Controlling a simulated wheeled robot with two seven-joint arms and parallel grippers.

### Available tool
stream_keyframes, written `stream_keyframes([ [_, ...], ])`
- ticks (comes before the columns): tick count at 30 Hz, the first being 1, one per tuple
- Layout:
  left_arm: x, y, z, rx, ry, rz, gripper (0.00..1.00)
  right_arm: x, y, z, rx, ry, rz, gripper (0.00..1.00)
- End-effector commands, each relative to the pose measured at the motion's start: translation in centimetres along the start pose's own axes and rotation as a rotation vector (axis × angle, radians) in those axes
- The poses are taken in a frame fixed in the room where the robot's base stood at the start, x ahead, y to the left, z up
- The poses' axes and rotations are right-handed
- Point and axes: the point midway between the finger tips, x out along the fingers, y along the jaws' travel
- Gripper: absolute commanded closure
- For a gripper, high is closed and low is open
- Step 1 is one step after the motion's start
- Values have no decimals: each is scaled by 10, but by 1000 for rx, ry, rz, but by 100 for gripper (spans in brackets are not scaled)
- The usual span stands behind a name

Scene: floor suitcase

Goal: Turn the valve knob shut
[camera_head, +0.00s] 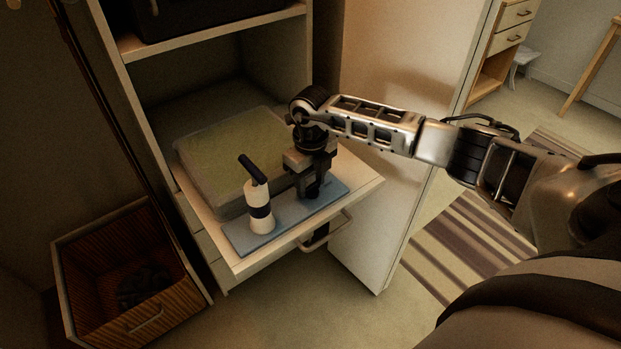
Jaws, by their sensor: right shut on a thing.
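A flat blue-grey base plate (286,224) lies on a pulled-out shelf. On its left part stands a white post (259,207) with a dark band, and a dark blue handle (252,169) sticks up at a tilt from its top. My right gripper (312,190) points down over the right part of the plate. It is shut on a dark piece there, which I take for the valve knob; the fingers hide most of it, and its turn angle cannot be told. My left gripper is out of view.
A pale, green-topped padded box (230,150) lies behind the plate. The shelf (363,179) has a metal handle (325,232) at its front. A wooden drawer (75,262) stands open at lower left. A pale door panel (377,235) stands right of the shelf.

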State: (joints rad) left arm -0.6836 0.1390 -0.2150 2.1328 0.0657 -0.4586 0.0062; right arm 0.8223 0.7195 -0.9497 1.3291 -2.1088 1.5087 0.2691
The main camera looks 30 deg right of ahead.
Motion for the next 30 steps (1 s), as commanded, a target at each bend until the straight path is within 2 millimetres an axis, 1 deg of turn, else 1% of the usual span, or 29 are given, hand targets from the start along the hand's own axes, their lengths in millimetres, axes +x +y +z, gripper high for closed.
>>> stream_keyframes([
  [9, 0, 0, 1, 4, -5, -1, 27, -1, -2, 0, 90, -2, -3, 79],
  [23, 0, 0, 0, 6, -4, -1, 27, -1, -2, 1, 99, -3, -2, 79],
  [24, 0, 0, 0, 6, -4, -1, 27, -1, -2, 1, 99, -3, -2, 47],
  [30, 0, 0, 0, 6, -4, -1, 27, -1, -1, 0, 98, -2, -1, 47],
])
